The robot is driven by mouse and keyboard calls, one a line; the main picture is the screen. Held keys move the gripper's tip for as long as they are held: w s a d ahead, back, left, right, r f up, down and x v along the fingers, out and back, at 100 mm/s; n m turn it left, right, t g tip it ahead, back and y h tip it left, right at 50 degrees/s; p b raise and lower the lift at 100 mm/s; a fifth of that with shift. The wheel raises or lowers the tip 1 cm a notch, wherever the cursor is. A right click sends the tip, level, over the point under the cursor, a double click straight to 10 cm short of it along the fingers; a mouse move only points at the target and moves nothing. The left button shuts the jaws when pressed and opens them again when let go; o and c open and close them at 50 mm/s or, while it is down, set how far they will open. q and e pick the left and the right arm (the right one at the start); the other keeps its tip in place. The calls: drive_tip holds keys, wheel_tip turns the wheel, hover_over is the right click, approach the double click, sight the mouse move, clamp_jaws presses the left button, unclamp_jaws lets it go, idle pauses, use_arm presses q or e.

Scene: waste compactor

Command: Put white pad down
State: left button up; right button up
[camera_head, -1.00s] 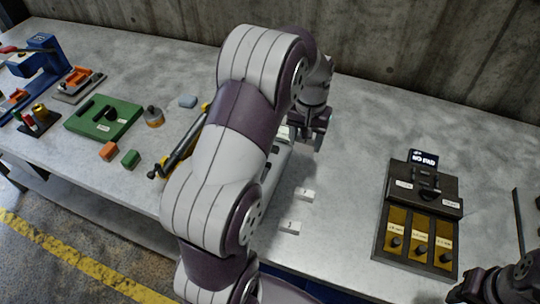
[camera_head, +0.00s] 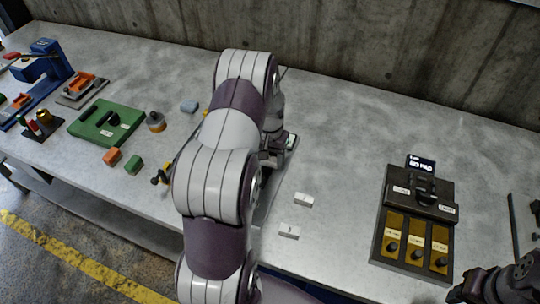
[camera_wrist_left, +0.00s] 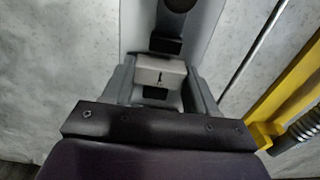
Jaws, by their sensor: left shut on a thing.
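My left gripper (camera_head: 279,146) is mostly hidden behind its own arm in the head view, over the grey unit (camera_head: 268,193) in the middle of the table. In the left wrist view it is shut on a white pad (camera_wrist_left: 160,72) with a dark mark, held between the fingers above a grey channel (camera_wrist_left: 208,18). I cannot tell whether the pad touches the channel. Two other small white pads lie on the table right of the arm, one farther back (camera_head: 304,199) and one nearer (camera_head: 289,231). My right gripper (camera_head: 478,291) is partly in view at lower right; its jaws are unclear.
A black control box (camera_head: 449,186) with yellow panels stands at right. A yellow and black tool (camera_wrist_left: 290,95) lies beside the grey unit. A green case (camera_head: 88,127), orange block (camera_head: 112,156) and green block (camera_head: 133,164) are at left.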

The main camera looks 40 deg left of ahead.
sight(273, 161)
use_arm(q)
drive_tip(key=o, duration=1.1)
drive_tip(key=shift+f, duration=0.15)
drive_tip(key=shift+c, duration=0.2)
drive_tip(key=shift+r, duration=0.45)
wheel_tip(273, 161, up, 11)
drive_tip(key=d+b, duration=0.1)
drive_tip(key=b, duration=0.1)
drive_tip(key=s+d+m, duration=0.1)
drive_tip(key=s+d, duration=0.5)
drive_tip(key=d, duration=0.3)
drive_tip(key=s+d+m+t, duration=0.1)
drive_tip(key=s+d+m, duration=0.1)
drive_tip(key=s+d, duration=0.5)
drive_tip(key=shift+s+d+f, duration=0.15)
drive_tip(key=shift+s+d, duration=0.1)
drive_tip(key=shift+d, duration=0.7)
drive_tip(key=shift+d, duration=0.1)
